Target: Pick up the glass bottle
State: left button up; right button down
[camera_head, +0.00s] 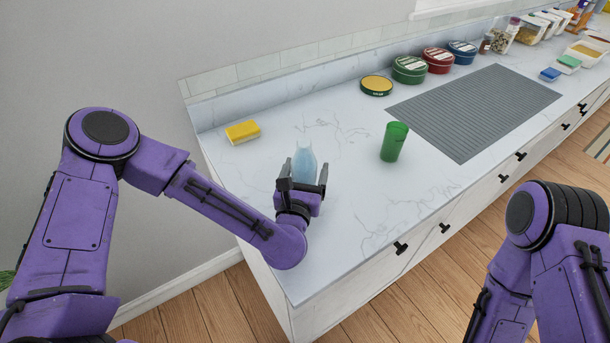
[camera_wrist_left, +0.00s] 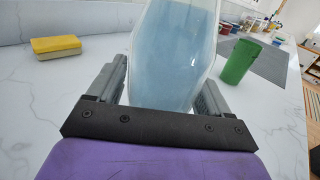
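The pale blue glass bottle (camera_head: 305,160) stands upright on the white marble counter in the head view. It fills the middle of the left wrist view (camera_wrist_left: 172,55). My left gripper (camera_head: 304,177) is at the bottle from the near side, with one finger on each side of its body. The fingers look spread, and narrow gaps seem to show beside the glass. The bottle's lower part is hidden behind my gripper. My right arm shows at the lower right of the head view, but its gripper is out of view.
A green cup (camera_head: 394,142) stands to the right of the bottle, and a yellow sponge (camera_head: 243,132) lies behind it to the left. A grey ribbed mat (camera_head: 475,110) and several round tins (camera_head: 409,70) are farther right. The counter around the bottle is clear.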

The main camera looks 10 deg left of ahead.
aim_at(311, 158)
pick_arm(q)
jog(key=c, duration=1.1)
jog(key=shift+r, duration=0.2)
jog(key=shift+r, duration=1.1)
jog(key=s+r+b, duration=0.1)
jog(key=r, duration=0.1)
jog(key=s+d+r, duration=0.1)
jog(key=s+r, duration=0.1)
jog(key=s+d+r+b, duration=0.1)
jog(key=r, duration=0.1)
jog(key=shift+s+d+r+b, duration=0.1)
jog(key=shift+s+r+b, duration=0.2)
jog(key=shift+s+b, duration=0.05)
jog(key=shift+s+d+r+p, duration=0.65)
jog(key=shift+s+p, duration=0.5)
jog(key=shift+s, duration=0.2)
jog(key=shift+s+d+r+p, duration=0.5)
jog(key=shift+s+r+p, duration=0.15)
jog(key=shift+s+p, duration=0.6)
jog(key=shift+s+d+r+p, duration=0.65)
jog(key=shift+s+p, duration=0.4)
jog(key=shift+s, duration=0.4)
